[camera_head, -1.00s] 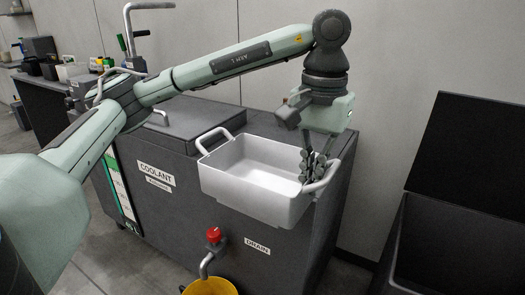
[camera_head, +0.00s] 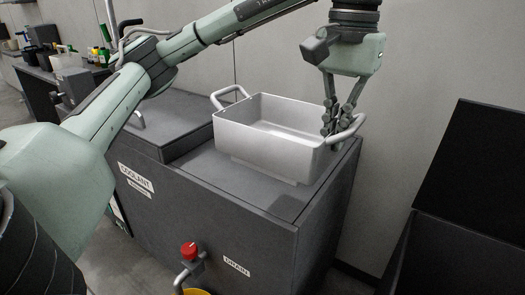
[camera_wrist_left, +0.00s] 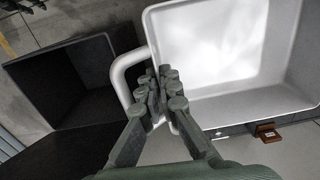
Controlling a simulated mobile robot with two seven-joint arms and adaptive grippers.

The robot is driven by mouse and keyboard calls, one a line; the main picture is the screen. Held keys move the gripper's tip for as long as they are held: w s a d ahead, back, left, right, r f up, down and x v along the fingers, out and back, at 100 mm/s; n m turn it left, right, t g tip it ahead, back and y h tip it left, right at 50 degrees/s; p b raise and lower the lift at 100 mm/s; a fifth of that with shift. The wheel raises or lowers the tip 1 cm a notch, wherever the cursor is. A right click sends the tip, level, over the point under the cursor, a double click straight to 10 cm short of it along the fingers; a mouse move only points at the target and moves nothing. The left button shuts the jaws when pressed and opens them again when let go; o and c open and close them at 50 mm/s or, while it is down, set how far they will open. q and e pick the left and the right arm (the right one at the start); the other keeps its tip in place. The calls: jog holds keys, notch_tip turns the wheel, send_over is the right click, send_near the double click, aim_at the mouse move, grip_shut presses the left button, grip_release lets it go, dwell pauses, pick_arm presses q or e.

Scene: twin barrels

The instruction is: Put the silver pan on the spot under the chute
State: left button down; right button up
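The silver pan (camera_head: 265,145), a deep pale tray with a looped handle at each end, appears level over the top of the dark coolant cabinet (camera_head: 215,225). I cannot tell for sure whether it touches the top. My left gripper (camera_head: 333,128) is at the pan's right handle, fingers pointing down and closed around it. In the left wrist view, the gripper (camera_wrist_left: 160,100) has the handle (camera_wrist_left: 125,75) between its fingers, and the pan's empty inside (camera_wrist_left: 215,45) shows beside it. My right gripper is not in view. I cannot make out a chute or a spot under it.
A red valve knob (camera_head: 188,249) juts from the cabinet front above a yellow bucket (camera_head: 197,292). A dark open bin (camera_head: 460,245) stands at the right. A dark bench (camera_head: 70,85) with bottles is at the back left. A bare wall is behind.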

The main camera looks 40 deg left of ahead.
aim_at(297, 134)
pick_arm(q)
jog(key=shift+w+a, duration=0.2)
jog(key=shift+w, duration=0.1)
jog(key=shift+w+a+f+b, duration=0.15)
jog(key=shift+w+a+f, duration=0.1)
jog(key=shift+a+f, duration=0.35)
jog(key=shift+w+a+f+b, duration=0.15)
jog(key=shift+w+a+f, duration=0.15)
jog(key=shift+a, duration=0.35)
jog(key=w+a+f, duration=0.1)
jog(key=a, duration=0.1)
jog(key=w+a+f, duration=0.1)
jog(key=a+f, duration=0.1)
jog(key=a, duration=0.1)
jog(key=w+a+f+b, duration=0.1)
jog(key=a, duration=0.1)
jog(key=shift+w+a+f, duration=0.2)
jog(key=shift+w+f, duration=0.05)
jog(key=shift+f, duration=2.2)
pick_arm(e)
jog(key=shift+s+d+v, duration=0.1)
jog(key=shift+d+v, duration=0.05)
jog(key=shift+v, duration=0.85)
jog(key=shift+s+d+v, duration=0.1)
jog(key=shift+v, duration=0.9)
pick_arm(q)
jog(key=shift+f, duration=0.15)
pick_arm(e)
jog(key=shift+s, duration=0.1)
